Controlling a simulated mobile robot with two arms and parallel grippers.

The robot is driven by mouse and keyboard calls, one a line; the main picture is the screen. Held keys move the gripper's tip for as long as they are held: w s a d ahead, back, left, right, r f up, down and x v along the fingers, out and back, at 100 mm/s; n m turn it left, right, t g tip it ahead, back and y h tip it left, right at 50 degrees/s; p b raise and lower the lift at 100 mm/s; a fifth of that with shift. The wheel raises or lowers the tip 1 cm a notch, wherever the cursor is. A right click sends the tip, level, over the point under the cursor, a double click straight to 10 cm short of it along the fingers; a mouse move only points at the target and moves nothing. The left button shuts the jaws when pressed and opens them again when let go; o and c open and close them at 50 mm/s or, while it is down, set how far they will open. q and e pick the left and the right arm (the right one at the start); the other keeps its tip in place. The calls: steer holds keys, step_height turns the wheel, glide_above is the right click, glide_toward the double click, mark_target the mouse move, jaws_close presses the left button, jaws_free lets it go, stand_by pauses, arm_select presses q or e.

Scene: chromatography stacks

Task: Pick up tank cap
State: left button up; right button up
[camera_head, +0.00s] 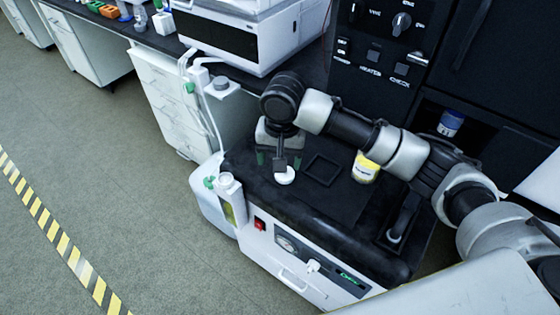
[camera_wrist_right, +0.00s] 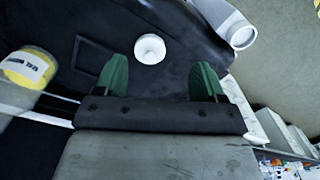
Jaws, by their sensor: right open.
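A round white cap (camera_head: 284,175) lies on the black top (camera_head: 324,200) of a white bench unit. It also shows in the right wrist view (camera_wrist_right: 150,49), a little beyond the fingertips and between their lines. My right gripper (camera_head: 279,160) points down at the cap from above, and its green fingers (camera_wrist_right: 159,76) are spread apart with nothing between them. It looks apart from the cap. My left gripper is not in view.
A yellow-and-white jar (camera_head: 365,168) stands on the black top, beside a square recess (camera_head: 322,170). A white bottle-like vessel (camera_head: 230,197) stands at the unit's left edge. A dark control panel (camera_head: 385,55) rises behind. The floor (camera_head: 100,170) at left is clear.

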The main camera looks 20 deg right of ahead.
steer(key=w, duration=0.1)
steer(key=w+d+r, duration=0.1)
steer(key=m, duration=0.1)
steer(key=shift+w+d+r+h, duration=0.3)
steer(key=shift+w+d, duration=0.05)
steer(key=shift+w, duration=0.05)
steer(key=b, duration=0.1)
glide_above(282, 178)
steer(key=w, duration=0.1)
steer(key=f, duration=0.4)
steer(key=shift+w+d+f, duration=0.2)
steer(key=shift+d, duration=0.2)
step_height(282, 178, down, 6)
steer(key=shift+d+r+b, duration=0.1)
steer(key=shift+d+b, duration=0.05)
steer(key=shift+b, duration=0.45)
steer(key=c, duration=0.7)
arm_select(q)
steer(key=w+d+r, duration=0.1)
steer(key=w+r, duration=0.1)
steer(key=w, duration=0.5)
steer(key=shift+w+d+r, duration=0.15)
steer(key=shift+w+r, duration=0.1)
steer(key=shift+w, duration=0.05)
arm_select(e)
steer(key=shift+c, duration=0.3)
steer(key=shift+r, duration=0.15)
